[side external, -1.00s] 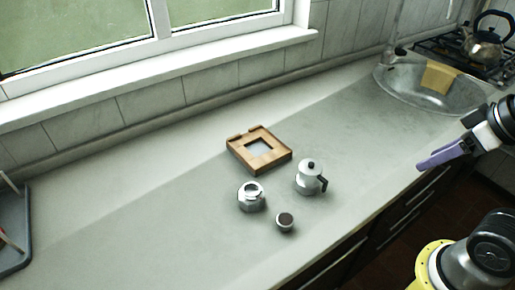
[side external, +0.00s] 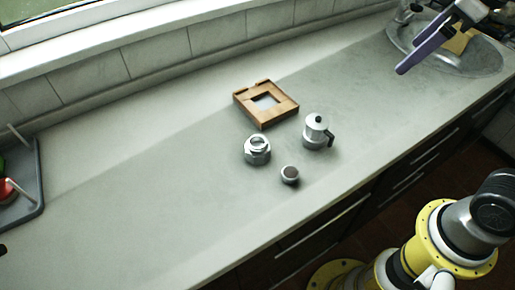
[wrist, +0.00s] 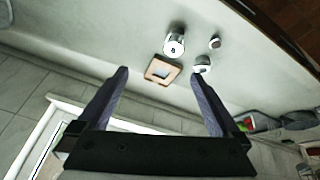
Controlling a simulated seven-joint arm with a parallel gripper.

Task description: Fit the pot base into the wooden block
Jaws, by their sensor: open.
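The wooden block (side external: 247,106) is a light brown square with a square recess. It lies flat on the counter, and in the wrist view its frame (wrist: 151,74) shows beyond my fingers. The pot base (side external: 257,152) is a faceted silver piece in front of the block, apart from it; it is also in the wrist view (wrist: 202,68). The pot top (side external: 316,133), with black knob and handle, stands to its right. A small round filter cup (side external: 289,175) is nearest the counter's front edge. My gripper (wrist: 160,76) is open and empty, raised near the sink, away from these pieces.
The sink (side external: 480,58) with a yellowish cloth is at the right, below my gripper. A grey rack (side external: 30,195) with colored items stands at the far left. The front edge drops to drawers.

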